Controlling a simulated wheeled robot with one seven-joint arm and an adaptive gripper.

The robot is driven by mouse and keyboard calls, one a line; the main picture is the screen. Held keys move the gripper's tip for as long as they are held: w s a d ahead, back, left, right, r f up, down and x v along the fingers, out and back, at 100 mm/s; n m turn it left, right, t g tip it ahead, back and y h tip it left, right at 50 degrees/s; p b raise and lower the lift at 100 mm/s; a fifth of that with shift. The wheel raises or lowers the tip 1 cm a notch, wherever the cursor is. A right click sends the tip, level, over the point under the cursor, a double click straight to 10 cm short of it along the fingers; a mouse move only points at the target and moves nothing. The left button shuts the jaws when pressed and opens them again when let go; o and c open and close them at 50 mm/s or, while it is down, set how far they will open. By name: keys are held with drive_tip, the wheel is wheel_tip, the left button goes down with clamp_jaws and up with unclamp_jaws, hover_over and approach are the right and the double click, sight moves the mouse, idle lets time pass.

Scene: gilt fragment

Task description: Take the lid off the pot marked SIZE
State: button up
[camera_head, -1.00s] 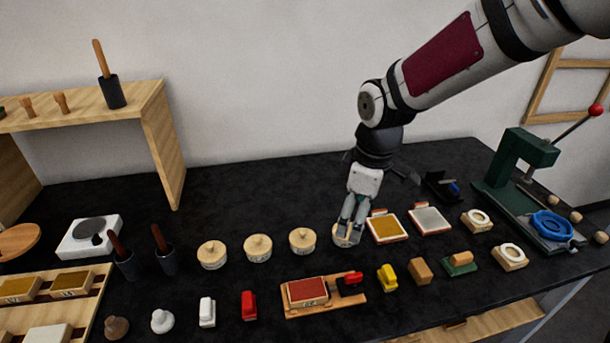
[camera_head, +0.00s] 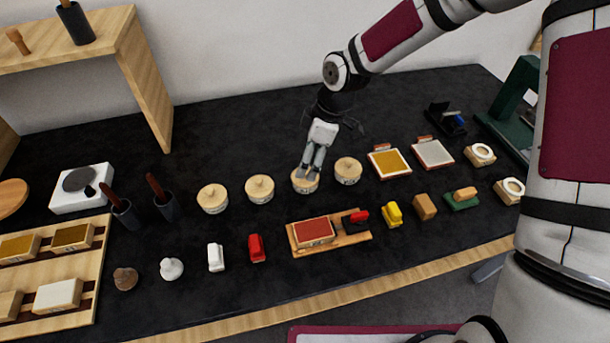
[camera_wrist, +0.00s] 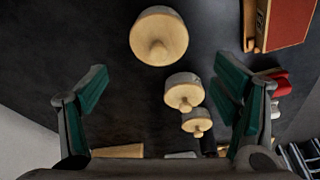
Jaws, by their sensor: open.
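In the head view several round pale pots with knobbed wooden lids stand in a row: the leftmost pot (camera_head: 212,199), the second pot (camera_head: 259,188), the third pot (camera_head: 303,187) and the rightmost pot (camera_head: 348,171). Their labels are too small to read, so I cannot tell which says SIZE. My gripper (camera_head: 310,172) appears over the third pot and partly hides it; contact is unclear. In the wrist view my gripper (camera_wrist: 160,74) is open and empty. A near lidded pot (camera_wrist: 158,38) and two smaller-looking pots (camera_wrist: 183,92) lie beyond the fingers.
A red pad on a wooden tray (camera_head: 342,240) is in front of the row. Yellow (camera_head: 390,165) and white (camera_head: 432,153) pads lie to its right. Two dark cups with wooden handles (camera_head: 166,203) stand left. The black table behind the pots is clear.

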drive_tip(key=shift+d+p+x, duration=0.2)
drive_tip(key=shift+p+x, duration=0.25)
drive_tip(key=shift+x, duration=2.3)
drive_tip(key=c, duration=1)
